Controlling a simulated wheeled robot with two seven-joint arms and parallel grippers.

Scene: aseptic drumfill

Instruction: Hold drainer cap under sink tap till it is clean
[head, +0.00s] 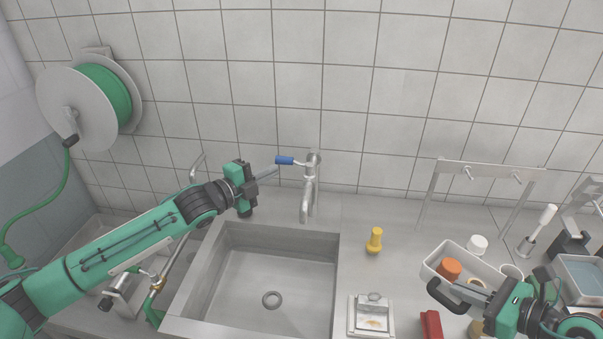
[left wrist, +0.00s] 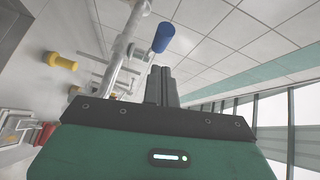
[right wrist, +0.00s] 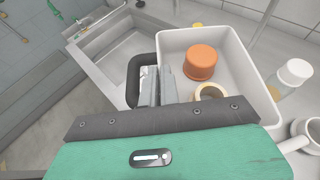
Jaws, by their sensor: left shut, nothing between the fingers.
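The tap (head: 310,185) stands at the back of the sink (head: 225,262), with a blue lever handle (head: 285,160) at its top. No water stream shows. My left gripper (head: 277,172) is shut and empty, its fingertips just below the blue handle; the handle also shows in the left wrist view (left wrist: 163,37). My right gripper (head: 468,288) seems shut on a black rounded loop (head: 441,289) beside the white bin; this loop also shows in the right wrist view (right wrist: 135,66). I cannot tell whether it is the drainer cap.
A white bin (head: 432,262) with an orange cap (head: 449,268) is by my right gripper. A metal rack (head: 490,168) stands behind.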

